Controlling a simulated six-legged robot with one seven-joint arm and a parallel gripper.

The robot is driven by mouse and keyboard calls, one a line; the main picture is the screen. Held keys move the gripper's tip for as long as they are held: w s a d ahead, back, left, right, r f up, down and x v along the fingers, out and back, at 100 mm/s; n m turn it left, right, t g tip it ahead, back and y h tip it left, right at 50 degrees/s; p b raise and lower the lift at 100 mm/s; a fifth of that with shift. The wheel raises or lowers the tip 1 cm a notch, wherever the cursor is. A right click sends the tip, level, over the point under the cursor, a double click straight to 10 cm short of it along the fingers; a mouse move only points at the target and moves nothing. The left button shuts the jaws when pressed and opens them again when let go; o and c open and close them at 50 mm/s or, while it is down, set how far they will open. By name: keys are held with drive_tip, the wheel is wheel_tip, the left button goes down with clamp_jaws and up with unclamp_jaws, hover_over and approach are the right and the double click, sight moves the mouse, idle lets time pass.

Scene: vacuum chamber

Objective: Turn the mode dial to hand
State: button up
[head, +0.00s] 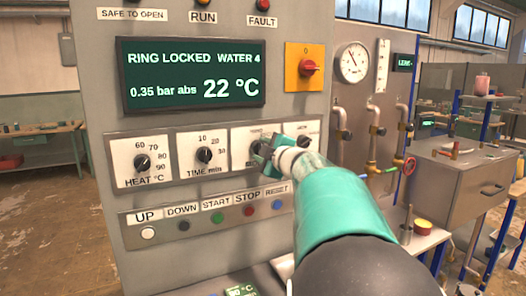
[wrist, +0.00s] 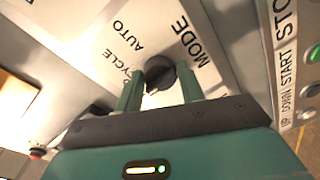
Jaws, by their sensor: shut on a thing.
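The mode dial (wrist: 160,72) is a round black knob on a white plate marked MODE, AUTO and CYCLE in the wrist view. My gripper (wrist: 159,80) has its two green fingers on either side of the dial and is shut on it. I cannot make out which label the dial's pointer faces, and no "hand" label is readable. In the head view my gripper (head: 263,155) is at the third plate of the dial row and covers most of that dial and its lettering.
Left of it are the heat dial (head: 142,162) and time dial (head: 204,155). Below runs a row of buttons, including a green one (head: 217,218). A display (head: 190,75) reads "RING LOCKED WATER 4". A red switch (head: 308,68) on yellow sits above; pipes and a gauge (head: 352,62) stand right.

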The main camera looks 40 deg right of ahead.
drive_tip(key=shift+s+r, duration=0.1)
drive_tip(key=shift+r, duration=0.1)
drive_tip(key=o, duration=0.9)
drive_tip(key=shift+s, duration=0.1)
drive_tip(key=v, duration=1.3)
drive_tip(key=shift+s+a, duration=0.1)
drive_tip(key=shift+s, duration=0.1)
